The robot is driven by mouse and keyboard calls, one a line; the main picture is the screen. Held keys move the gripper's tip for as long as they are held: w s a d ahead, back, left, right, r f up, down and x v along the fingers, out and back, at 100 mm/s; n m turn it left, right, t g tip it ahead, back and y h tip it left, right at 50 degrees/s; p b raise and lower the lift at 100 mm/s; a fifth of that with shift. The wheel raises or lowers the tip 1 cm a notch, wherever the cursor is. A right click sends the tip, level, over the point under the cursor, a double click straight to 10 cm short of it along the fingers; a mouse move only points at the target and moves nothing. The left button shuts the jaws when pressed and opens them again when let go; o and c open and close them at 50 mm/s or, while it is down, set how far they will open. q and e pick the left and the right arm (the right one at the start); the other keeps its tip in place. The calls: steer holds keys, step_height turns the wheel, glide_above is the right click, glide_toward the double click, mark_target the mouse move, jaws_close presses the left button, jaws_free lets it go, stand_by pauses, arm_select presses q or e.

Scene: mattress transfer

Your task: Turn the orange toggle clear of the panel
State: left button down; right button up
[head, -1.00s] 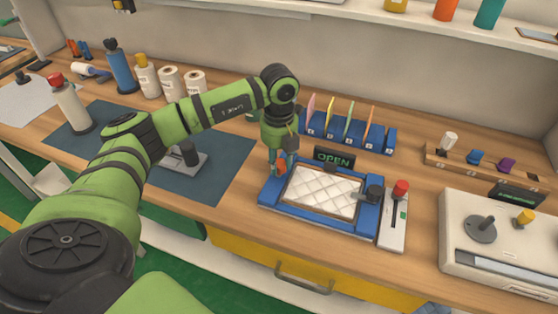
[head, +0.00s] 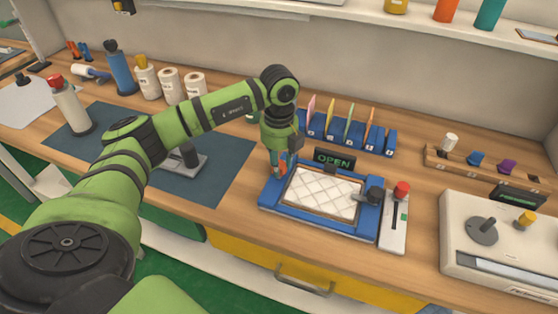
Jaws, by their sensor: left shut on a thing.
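The white quilted panel (head: 320,193) lies in the blue frame (head: 318,229) on the workbench. The orange toggle (head: 283,163) is at the frame's back left corner, small and partly hidden by my gripper. My left gripper (head: 279,169) points down at that corner, shut on the orange toggle. A dark clamp or knob (head: 374,194) sits at the frame's right side, with a grey piece reaching over the panel's right edge. My right gripper is not in view.
A sign reading OPEN (head: 334,159) stands behind the frame. A blue rack (head: 350,138) with coloured cards is farther back. A red-knobbed lever (head: 401,189) is to the right, beside a white machine (head: 500,250). Bare wood lies in front of the frame's left side.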

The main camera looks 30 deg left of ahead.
arm_select(q)
steer(key=c, duration=0.9)
jaws_free()
steer(key=shift+d, duration=0.1)
steer(key=shift+r, duration=0.2)
step_height(320, 180, up, 12)
steer(key=shift+f, duration=0.2)
